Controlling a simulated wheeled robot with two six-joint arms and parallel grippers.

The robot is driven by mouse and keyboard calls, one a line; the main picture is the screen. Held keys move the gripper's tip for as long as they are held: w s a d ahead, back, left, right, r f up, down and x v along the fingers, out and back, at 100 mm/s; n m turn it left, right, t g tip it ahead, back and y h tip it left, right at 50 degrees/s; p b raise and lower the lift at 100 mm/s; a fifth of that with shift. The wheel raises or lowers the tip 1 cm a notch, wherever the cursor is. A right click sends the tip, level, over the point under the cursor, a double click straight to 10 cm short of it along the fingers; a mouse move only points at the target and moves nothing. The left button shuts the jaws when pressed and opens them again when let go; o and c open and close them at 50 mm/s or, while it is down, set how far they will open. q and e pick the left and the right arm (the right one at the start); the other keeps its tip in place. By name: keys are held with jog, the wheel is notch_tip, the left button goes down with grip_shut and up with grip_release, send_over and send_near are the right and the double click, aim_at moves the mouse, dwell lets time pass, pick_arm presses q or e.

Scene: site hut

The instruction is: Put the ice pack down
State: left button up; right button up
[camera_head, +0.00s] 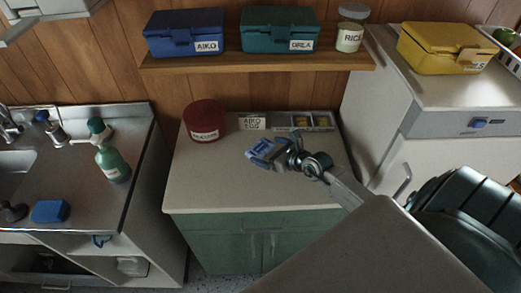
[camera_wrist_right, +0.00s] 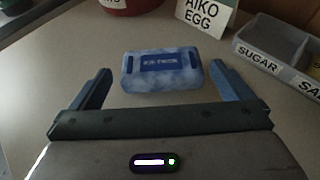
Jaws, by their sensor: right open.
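The ice pack (camera_wrist_right: 161,71) is a pale blue mottled block with a dark blue label. In the wrist view it lies flat on the pale counter (camera_wrist_right: 55,72), just beyond and between the fingertips. In the head view the ice pack (camera_head: 261,147) is partly covered by my right gripper (camera_head: 268,151). My right gripper is open, with one blue finger on each side, and a gap shows between the fingers (camera_wrist_right: 160,84) and the pack. My left gripper is out of view.
Behind the pack stand a red tin (camera_head: 204,120), an AIKO EGG card (camera_head: 252,121) and a divided grey tray (camera_head: 303,122) with a SUGAR label. A shelf (camera_head: 260,62) with boxes hangs above. The counter's front left is clear.

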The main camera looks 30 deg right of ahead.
aim_at(260, 147)
jog(key=x, duration=0.4)
jog(key=shift+w+f+p, duration=0.1)
jog(key=shift+w+p, duration=0.2)
jog(key=shift+w, duration=0.05)
jog(key=shift+s, duration=0.1)
jog(key=c, duration=0.8)
jog(key=shift+o, duration=0.2)
